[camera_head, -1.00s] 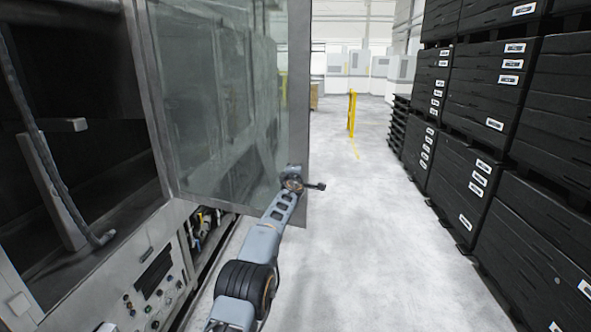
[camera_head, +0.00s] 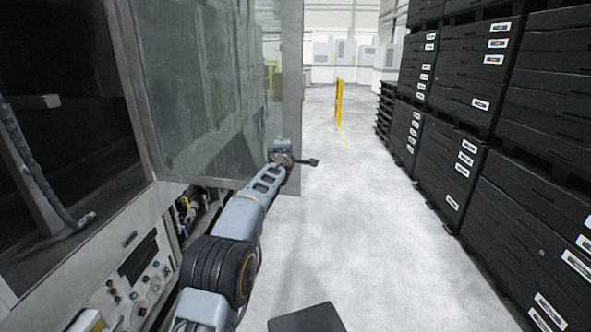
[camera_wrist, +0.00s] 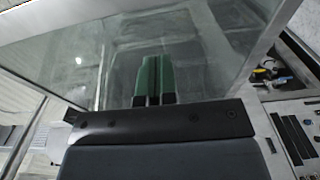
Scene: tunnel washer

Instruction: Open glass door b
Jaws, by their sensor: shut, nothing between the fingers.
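A glass door (camera_head: 208,80) in a grey metal frame stands swung out from the washer on the left in the head view. Its glass (camera_wrist: 205,60) fills most of the wrist view. My arm reaches up to the lower free corner of the door. My gripper (camera_wrist: 153,62) shows in the wrist view with its two green fingers closed together, empty, in front of the glass. Whether the fingertips touch the glass I cannot tell. In the head view my arm's end hides part of the door's lower edge. No door handle is visible.
The washer's dark opening (camera_head: 75,110) and control panel (camera_head: 140,275) are at the left. Stacked black crates (camera_head: 470,150) line the right side. Clear grey floor (camera_head: 345,220) runs between them to a yellow post (camera_head: 339,100).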

